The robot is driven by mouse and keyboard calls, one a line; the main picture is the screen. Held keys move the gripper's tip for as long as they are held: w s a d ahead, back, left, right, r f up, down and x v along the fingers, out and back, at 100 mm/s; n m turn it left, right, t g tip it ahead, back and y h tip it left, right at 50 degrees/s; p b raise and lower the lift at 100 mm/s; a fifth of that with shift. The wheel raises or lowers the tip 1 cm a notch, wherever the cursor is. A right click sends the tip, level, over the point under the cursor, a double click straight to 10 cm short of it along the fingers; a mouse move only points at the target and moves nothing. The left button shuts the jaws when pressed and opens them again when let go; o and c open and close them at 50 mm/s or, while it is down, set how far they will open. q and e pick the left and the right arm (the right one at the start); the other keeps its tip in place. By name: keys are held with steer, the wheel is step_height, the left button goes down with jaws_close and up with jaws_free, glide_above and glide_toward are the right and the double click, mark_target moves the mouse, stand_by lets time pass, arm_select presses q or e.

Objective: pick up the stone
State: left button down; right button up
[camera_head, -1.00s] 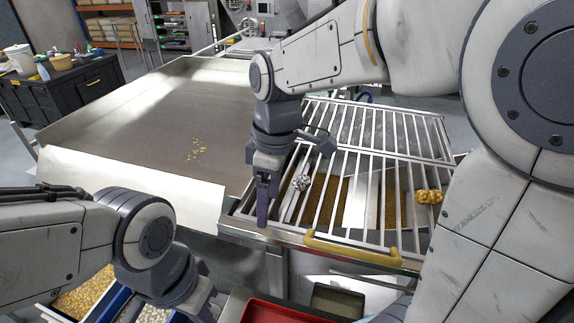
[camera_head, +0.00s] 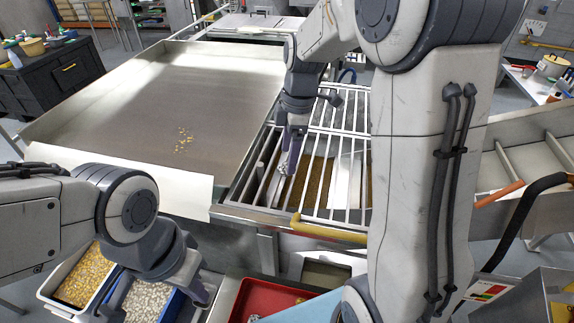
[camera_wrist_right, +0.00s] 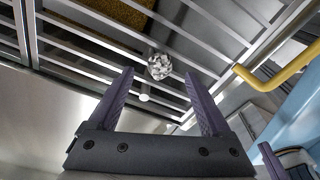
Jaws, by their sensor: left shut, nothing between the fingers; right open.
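The stone, a small silver-grey speckled lump, lies on the metal bar grate; it shows in the wrist view (camera_wrist_right: 159,66) and partly in the head view (camera_head: 284,168), where my right gripper partly covers it. My right gripper (camera_head: 290,155) is open above the grate with its fingers pointing down. In the wrist view the stone appears between and just beyond the two fingertips, with no finger clearly touching it. My left gripper (camera_head: 203,291) is shut and empty at the lower left, near the bins, away from the stone.
The grate (camera_head: 335,122) has open gaps between its bars and a yellow handle (camera_head: 325,232) at the front. A wide metal table (camera_head: 150,95) with a few yellow crumbs adjoins it. Below are a yellow-filled bin (camera_head: 84,277), a white-filled blue bin (camera_head: 150,300) and a red tray (camera_head: 265,298).

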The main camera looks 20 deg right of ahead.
steer(key=shift+a+f, duration=0.2)
steer(key=shift+f, duration=1.3)
jaws_close()
steer(key=shift+w+r, duration=0.1)
steer(key=shift+r, duration=0.05)
